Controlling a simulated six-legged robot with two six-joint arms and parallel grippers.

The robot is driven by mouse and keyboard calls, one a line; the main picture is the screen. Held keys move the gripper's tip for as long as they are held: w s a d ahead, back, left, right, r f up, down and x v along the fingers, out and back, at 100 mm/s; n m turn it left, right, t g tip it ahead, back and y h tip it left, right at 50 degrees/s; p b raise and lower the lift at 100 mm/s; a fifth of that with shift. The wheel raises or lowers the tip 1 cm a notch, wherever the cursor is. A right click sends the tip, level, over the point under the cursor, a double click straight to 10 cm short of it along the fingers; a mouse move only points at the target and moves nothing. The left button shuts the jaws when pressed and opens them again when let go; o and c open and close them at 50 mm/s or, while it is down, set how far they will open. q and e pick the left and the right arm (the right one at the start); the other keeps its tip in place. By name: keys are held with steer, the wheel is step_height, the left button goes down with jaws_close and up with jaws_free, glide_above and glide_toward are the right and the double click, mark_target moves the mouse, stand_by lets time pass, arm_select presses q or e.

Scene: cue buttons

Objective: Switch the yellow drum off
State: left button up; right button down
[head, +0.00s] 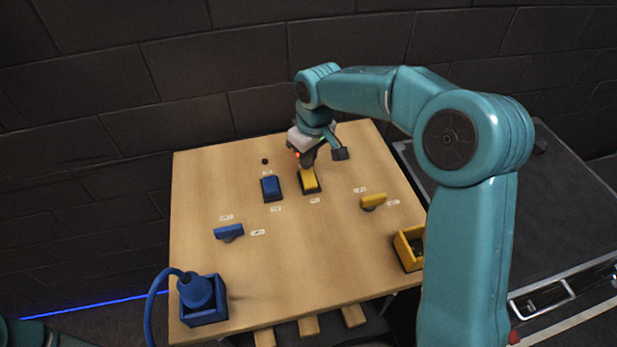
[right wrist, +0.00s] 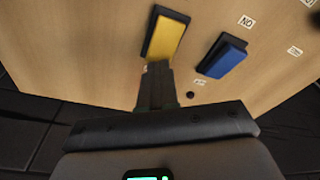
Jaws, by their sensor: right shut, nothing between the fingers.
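A yellow rocker switch (head: 310,181) in a dark frame lies on the wooden table, right of a blue rocker switch (head: 271,187). Both also show in the right wrist view, yellow (right wrist: 164,38) and blue (right wrist: 224,59). My right gripper (head: 306,166) is shut and empty, its fingertips (right wrist: 158,68) at the far end of the yellow rocker. I cannot tell whether they touch it. A yellow turn handle (head: 373,201) stands to the right. No drum is clearly recognisable; my right arm partly hides a yellow box (head: 404,250). My left gripper is out of view.
A blue turn handle (head: 229,231) stands at the left. A blue box (head: 205,313) with a blue corded piece stands at the front left corner. Small white labels lie by the controls. The table's middle front (head: 310,270) is clear. A dark wall stands behind.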

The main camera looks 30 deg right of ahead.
mark_target(308, 172)
steer(key=shift+f+b, duration=0.65)
steer(key=shift+f, duration=0.25)
stand_by(0.3)
step_height(308, 172, up, 7)
steer(key=p, duration=0.5)
steer(key=shift+r+p, duration=0.1)
steer(key=shift+p, duration=0.25)
steer(key=shift+s, duration=0.15)
